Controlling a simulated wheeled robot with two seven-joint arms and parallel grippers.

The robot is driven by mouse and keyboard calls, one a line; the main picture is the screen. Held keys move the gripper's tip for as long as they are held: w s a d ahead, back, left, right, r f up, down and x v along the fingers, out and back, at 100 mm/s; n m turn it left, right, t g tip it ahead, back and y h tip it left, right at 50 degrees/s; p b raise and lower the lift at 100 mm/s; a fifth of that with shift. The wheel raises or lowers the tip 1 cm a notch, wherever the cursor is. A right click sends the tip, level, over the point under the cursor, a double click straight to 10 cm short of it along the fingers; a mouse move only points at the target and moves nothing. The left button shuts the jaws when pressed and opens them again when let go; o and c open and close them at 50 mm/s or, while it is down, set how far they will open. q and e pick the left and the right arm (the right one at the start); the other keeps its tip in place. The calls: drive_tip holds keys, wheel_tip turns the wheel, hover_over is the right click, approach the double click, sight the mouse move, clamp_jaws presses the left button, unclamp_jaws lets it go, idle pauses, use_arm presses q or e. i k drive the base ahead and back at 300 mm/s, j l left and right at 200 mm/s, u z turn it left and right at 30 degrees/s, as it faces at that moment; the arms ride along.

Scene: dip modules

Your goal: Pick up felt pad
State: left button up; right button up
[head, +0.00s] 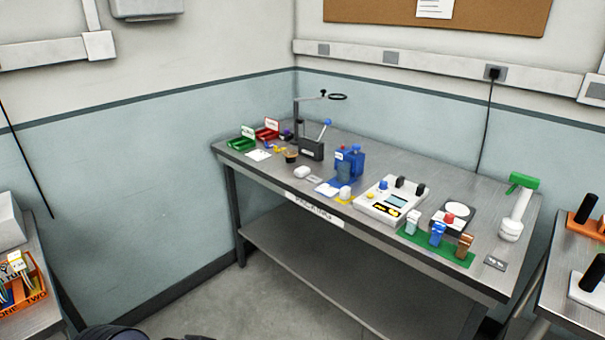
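I cannot tell for sure which item is the felt pad. Several flat pieces lie on the metal packing table (270,192): a green mat (408,236) near the front right, a small white flat piece (258,155) at the left, a pale flat piece (326,190) in the middle, and a small grey plate (495,263) at the right front corner. Neither of my grippers is in the head view.
Floor (255,300) in front is clear.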

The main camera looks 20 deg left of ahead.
sight(301, 173)
drive_tip(key=i+j+z, duration=0.15)
drive_tip(key=i+j, duration=0.25)
drive_tip(key=i+j+z, duration=0.2)
drive_tip(key=i+j, duration=0.25)
drive_tip(key=i+j+z, duration=0.15)
drive_tip(key=i+j, duration=0.25)
drive_tip(key=i+j+z, duration=0.2)
drive_tip(key=i+j, duration=0.2)
drive_tip(key=j, duration=0.25)
